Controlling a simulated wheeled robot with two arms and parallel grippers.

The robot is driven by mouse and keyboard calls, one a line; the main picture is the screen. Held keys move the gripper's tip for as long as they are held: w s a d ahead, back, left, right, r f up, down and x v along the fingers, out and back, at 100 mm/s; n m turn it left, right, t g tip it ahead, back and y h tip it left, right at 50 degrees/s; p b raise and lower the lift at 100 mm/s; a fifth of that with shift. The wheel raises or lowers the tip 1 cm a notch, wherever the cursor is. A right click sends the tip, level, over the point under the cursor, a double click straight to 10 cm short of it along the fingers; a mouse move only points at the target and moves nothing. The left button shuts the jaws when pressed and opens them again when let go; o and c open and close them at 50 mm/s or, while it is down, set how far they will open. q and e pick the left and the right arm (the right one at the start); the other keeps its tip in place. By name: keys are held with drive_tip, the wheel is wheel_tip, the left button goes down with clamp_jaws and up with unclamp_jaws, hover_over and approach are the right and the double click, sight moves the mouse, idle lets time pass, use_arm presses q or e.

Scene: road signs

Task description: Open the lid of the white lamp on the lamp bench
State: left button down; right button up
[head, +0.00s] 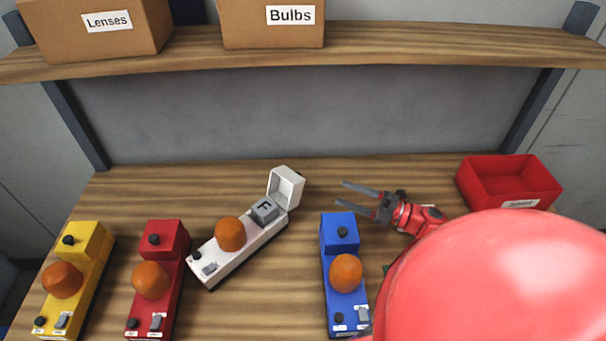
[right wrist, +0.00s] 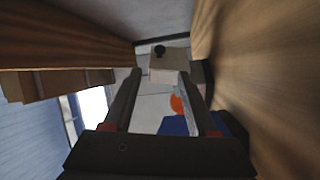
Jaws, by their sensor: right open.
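The white lamp (head: 235,250) stands at an angle in the middle of the bench, with an orange dome on top. Its lid (head: 286,186) is swung up at the far end, its hollow inside facing the camera. A grey block marked F (head: 264,210) shows in the uncovered compartment. My right gripper (head: 340,192) is open and empty, a little right of the lid and apart from it. The right wrist view shows its two fingers (right wrist: 160,75) spread, with a pale box shape with a black knob, probably the lid (right wrist: 168,65), beyond the tips. My left gripper is out of view.
Yellow (head: 90,241), red (head: 164,236) and blue (head: 341,299) lamps stand on the bench (head: 420,175), the blue one near my right gripper. A red bin (head: 510,200) is at right. A shelf (head: 400,40) above holds boxes. My red arm hides the lower right.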

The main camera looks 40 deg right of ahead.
sight(288, 186)
drive_tip(key=p+x, duration=0.3)
drive_tip(key=x, duration=1)
drive_tip(key=shift+p, duration=0.35)
drive_tip(key=shift+c, duration=0.3)
clamp_jaws()
idle(0.3)
